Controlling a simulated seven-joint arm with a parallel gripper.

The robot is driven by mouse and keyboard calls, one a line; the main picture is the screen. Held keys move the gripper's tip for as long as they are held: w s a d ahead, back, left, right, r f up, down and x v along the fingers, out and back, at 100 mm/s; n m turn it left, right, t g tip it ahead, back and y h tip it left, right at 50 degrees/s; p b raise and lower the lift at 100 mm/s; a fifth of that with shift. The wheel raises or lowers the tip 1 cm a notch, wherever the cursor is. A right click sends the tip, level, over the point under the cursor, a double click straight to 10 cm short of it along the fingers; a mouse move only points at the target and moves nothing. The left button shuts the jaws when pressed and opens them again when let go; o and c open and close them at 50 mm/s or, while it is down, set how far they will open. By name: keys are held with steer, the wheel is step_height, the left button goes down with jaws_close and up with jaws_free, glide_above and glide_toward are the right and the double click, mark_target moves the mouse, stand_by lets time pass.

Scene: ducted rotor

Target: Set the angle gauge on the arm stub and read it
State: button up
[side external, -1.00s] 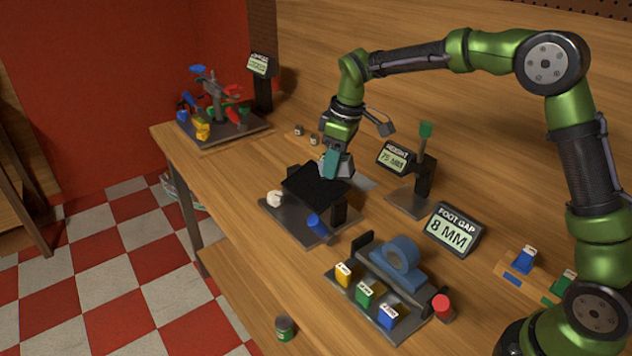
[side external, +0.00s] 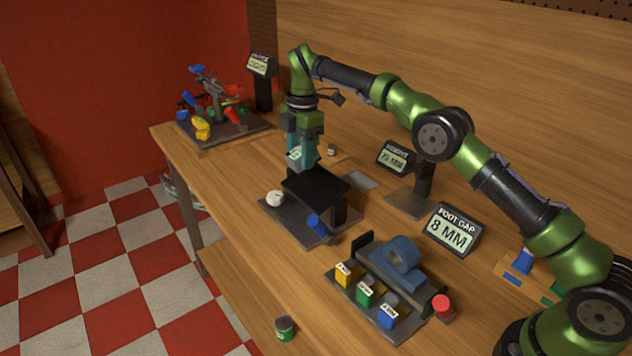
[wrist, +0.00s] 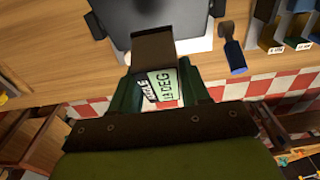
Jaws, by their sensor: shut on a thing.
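My gripper (side external: 302,160) points down, its teal fingers shut on the angle gauge (side external: 294,153). In the wrist view the gauge's pale green display (wrist: 165,86) sits between the fingers and ends in "DEG"; its digits are hard to read. The gauge is just above or at the far left end of a black raised plate (side external: 317,185) on a grey base (side external: 290,222). I cannot tell whether they touch. I cannot tell for sure which part is the arm stub.
A white lump (side external: 275,198) lies on the base's left. A post with an MM display (side external: 396,158) and a "FOOT GAP 8 MM" display (side external: 451,229) stand right. Bare wood lies left of the base.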

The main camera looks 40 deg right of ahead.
steer(key=shift+d+f, duration=0.35)
steer(key=shift+f, duration=0.7)
steer(key=shift+d+f, duration=0.4)
steer(key=shift+f, duration=0.65)
steer(key=shift+d+f, duration=0.35)
steer(key=shift+f, duration=0.7)
steer(key=shift+d+f, duration=0.1)
steer(key=shift+f, duration=0.1)
steer(key=o, duration=1.2)
steer(key=shift+o, duration=0.2)
